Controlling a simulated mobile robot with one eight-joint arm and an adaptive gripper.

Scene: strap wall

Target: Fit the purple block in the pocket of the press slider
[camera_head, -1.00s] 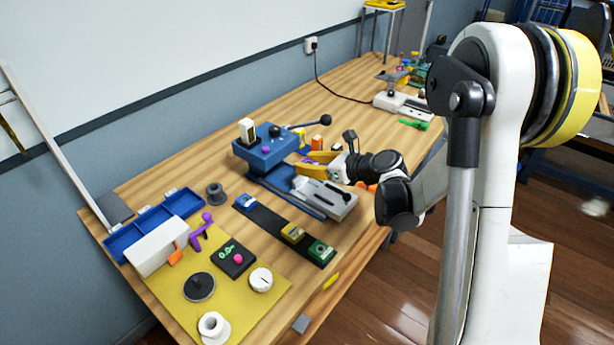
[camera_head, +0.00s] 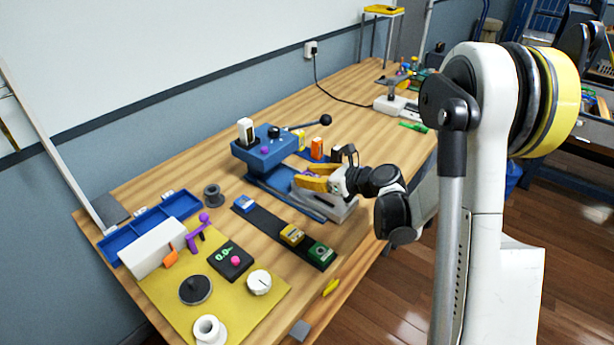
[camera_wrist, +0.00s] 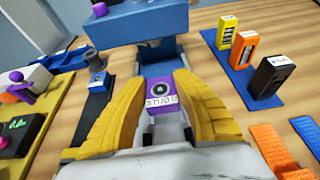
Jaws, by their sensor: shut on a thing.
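My gripper (camera_head: 303,179), with yellow fingers, is low over the press in the head view. In the wrist view its fingers are shut on the purple block (camera_wrist: 161,97), which has a round mark and a white label on top. The grey slider (camera_head: 334,213) lies beneath the gripper, on the near side of the blue press (camera_head: 262,155). The fingers and block hide its pocket, so I cannot tell whether the block is above or in it. In the wrist view the blue press (camera_wrist: 137,22) stands just beyond the fingertips.
A blue strip with yellow (camera_wrist: 227,32), orange (camera_wrist: 243,48) and black (camera_wrist: 271,76) blocks lies right of the fingers. A black-knobbed lever (camera_head: 325,119) sticks out from the press. Bare table lies behind the press.

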